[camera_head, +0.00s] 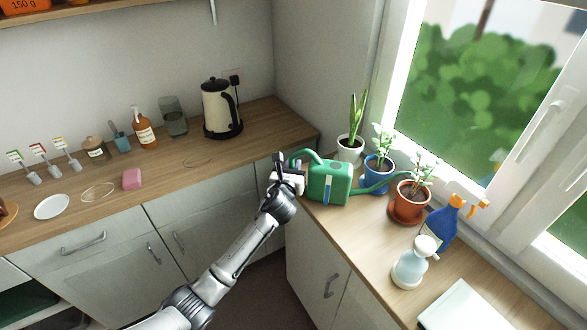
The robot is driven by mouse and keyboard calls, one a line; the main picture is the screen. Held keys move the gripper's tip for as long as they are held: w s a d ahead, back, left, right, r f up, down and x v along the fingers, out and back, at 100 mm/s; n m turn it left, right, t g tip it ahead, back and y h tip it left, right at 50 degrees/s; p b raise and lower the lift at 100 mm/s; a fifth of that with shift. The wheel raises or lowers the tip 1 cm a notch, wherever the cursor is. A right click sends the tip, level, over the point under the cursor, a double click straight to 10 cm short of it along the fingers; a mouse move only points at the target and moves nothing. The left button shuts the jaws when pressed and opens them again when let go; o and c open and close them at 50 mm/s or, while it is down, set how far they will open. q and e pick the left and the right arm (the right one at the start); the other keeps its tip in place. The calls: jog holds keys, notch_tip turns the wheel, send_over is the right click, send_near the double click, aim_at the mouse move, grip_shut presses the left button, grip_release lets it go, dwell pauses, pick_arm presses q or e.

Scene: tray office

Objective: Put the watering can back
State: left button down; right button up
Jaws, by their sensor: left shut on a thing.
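The green watering can (329,184) is over the right-hand counter by the window, upright, its long spout pointing right between the blue pot and the terracotta pot. My left gripper (290,176) is at the can's left side, shut on its handle (299,156). The fingers are small here and partly merge with the handle. I cannot tell whether the can's base touches the counter. My right gripper is not in view.
Potted plants in white (349,148), blue (378,172) and terracotta (408,204) pots stand along the window. A blue spray bottle (441,226) and a pale sprayer (410,265) stand in front. A kettle (220,110) stands on the back counter (262,121).

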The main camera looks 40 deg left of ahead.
pick_arm(q)
jog(key=shift+r, duration=0.25)
jog(key=shift+f, duration=0.1)
jog(key=c, duration=1.5)
grip_release()
jog(key=shift+f, duration=0.2)
jog(key=o, duration=0.4)
jog(key=shift+r, duration=0.1)
